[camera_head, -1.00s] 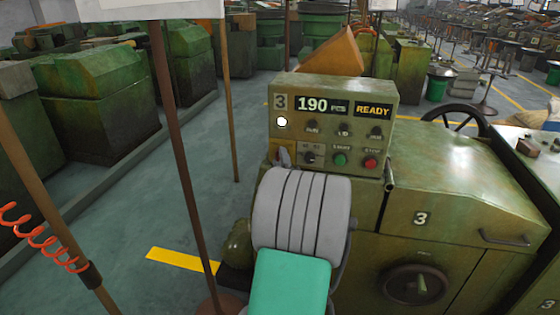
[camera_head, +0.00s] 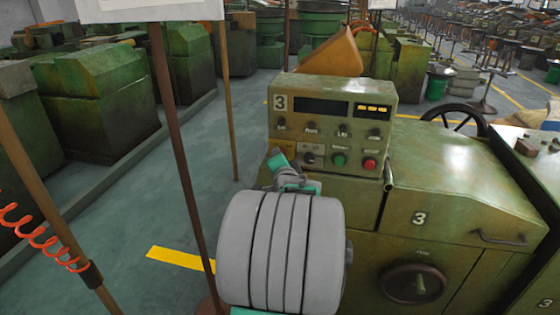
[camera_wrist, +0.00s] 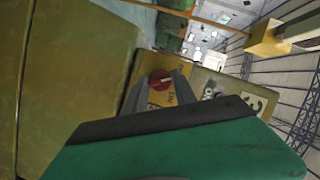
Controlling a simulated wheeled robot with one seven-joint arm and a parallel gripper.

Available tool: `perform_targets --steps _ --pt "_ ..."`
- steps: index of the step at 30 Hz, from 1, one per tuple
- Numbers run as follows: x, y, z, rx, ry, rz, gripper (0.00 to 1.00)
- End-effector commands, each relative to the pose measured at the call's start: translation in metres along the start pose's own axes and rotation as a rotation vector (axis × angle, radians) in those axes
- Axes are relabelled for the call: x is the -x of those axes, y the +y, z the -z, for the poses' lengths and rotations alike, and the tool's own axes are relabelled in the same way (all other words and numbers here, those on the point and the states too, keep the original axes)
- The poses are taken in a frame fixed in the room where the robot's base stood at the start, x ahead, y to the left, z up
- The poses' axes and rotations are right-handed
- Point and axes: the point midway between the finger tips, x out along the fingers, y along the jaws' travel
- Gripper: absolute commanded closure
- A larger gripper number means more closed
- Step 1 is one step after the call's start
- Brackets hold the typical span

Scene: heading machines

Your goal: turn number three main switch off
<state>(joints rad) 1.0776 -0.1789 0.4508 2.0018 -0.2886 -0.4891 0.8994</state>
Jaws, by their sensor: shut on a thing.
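The number three machine's control box (camera_head: 330,115) stands in the middle of the head view, with a "3" at its upper left. Its display (camera_head: 322,108) is dark, and short yellow dashes show at the right. In the wrist view, the main switch (camera_wrist: 160,79) is a red knob on a yellow plate (camera_wrist: 158,98) on the box's side. My gripper (camera_wrist: 159,84) has its two grey fingers around the knob and is shut on it. In the head view, my gripper (camera_head: 287,170) is at the box's lower left edge; the knob is not clearly visible there.
A thin brown post (camera_head: 176,150) and another post (camera_head: 228,100) stand left of my arm. The green machine body (camera_head: 455,180) with a handwheel (camera_head: 455,118) is at the right. Open floor (camera_head: 125,215) lies at the left.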

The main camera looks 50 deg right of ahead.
Motion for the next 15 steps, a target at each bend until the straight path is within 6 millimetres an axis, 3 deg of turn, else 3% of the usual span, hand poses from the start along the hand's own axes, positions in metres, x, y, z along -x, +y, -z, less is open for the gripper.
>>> perform_targets --steps 15 --pt "-0.0003 -0.0004 -0.0016 0.243 -0.002 -0.102 1.0"
